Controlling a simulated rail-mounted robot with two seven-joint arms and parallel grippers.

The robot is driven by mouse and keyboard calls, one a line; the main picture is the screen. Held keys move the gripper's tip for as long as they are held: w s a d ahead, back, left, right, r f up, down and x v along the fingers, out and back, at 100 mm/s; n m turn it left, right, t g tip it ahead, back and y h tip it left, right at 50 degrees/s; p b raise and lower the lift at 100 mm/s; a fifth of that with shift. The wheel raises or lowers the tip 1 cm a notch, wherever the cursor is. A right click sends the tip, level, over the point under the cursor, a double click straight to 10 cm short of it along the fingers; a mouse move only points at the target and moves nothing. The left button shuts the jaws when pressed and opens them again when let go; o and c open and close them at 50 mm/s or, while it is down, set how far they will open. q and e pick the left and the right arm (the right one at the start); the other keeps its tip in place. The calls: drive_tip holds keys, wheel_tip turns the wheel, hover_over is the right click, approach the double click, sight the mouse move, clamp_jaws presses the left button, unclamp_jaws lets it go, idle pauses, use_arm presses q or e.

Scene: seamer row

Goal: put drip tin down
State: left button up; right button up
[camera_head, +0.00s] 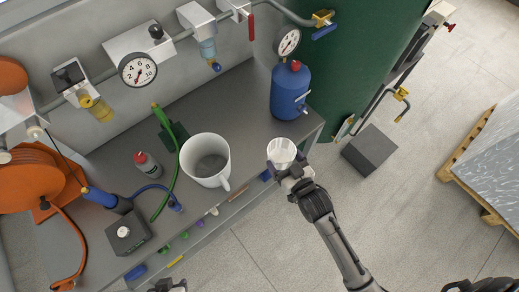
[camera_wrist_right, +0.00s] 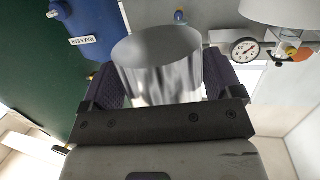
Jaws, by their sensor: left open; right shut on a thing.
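The drip tin (camera_head: 281,151) is a small, pale, shiny open cup near the right end of the grey bench (camera_head: 245,112). My right gripper (camera_head: 287,169) is shut on it. In the right wrist view the tin (camera_wrist_right: 160,72) stands between the two dark fingers, with its round face showing. I cannot tell whether its base touches the bench. My left gripper (camera_head: 168,286) shows only in part at the bottom edge of the head view, in front of the bench; its fingers are mostly cut off.
A blue cylinder (camera_head: 290,93) stands behind the tin. A large white mug (camera_head: 205,160) stands to its left, with a green hose (camera_head: 171,165) beyond. Gauges and valves line the wall pipe. A dark box (camera_head: 370,150) sits on the floor at right. Bare bench lies between mug and cylinder.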

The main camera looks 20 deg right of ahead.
sight(262, 144)
use_arm(q)
wheel_tip(262, 144, down, 6)
drive_tip(key=b, duration=0.4)
drive_tip(key=shift+w, duration=0.1)
use_arm(e)
drive_tip(key=s+f, duration=0.3)
drive_tip(key=f, duration=0.7)
drive_tip(key=shift+s+d+f, duration=0.15)
drive_tip(key=shift+s+f, duration=0.05)
drive_tip(key=shift+f, duration=0.2)
use_arm(q)
drive_tip(key=shift+d, duration=0.15)
